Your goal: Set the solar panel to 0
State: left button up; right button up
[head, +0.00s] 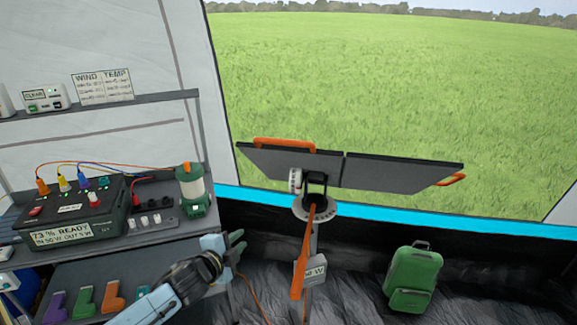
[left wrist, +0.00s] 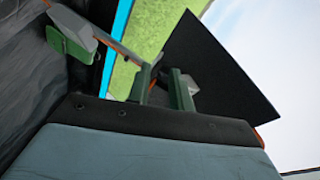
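The solar panel (head: 400,172) is two dark flat wings with orange handles, on a post by the tent opening. A round pale dial plate (head: 316,209) sits under the panel's hinge, and a white marked drum (head: 295,180) is beside the hinge. A long orange lever (head: 304,255) hangs down the post. My left gripper (head: 240,246) is left of the post, apart from the lever, with green fingers spread and nothing seen between them. In the left wrist view, the dark panel (left wrist: 220,75) is beyond the fingers (left wrist: 163,88). My right gripper is out of view.
A grey box with a W reading (head: 310,270) is on the post. A green suitcase (head: 414,276) stands to the right. At left, shelves hold a power station (head: 75,215) with cables, and a green lantern (head: 193,190). An orange cable lies on the floor.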

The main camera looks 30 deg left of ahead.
pick_arm(q)
jog(key=w+d+r+m+t+h, duration=0.1)
jog(key=d+r+m+t, duration=0.25)
jog(key=r, duration=1.05)
jog(key=m+t+h, duration=0.2)
jog(key=m, duration=0.1)
send_near(281, 144)
jog(key=w, duration=0.4)
jog(key=w+r+p, duration=0.1)
jog(key=w, duration=0.3)
jog(key=w+r, duration=0.1)
jog(key=w, duration=0.3)
jog(key=shift+w+d+r, duration=0.1)
jog(key=shift+w+d, duration=0.1)
jog(key=shift+d, duration=0.15)
grip_shut()
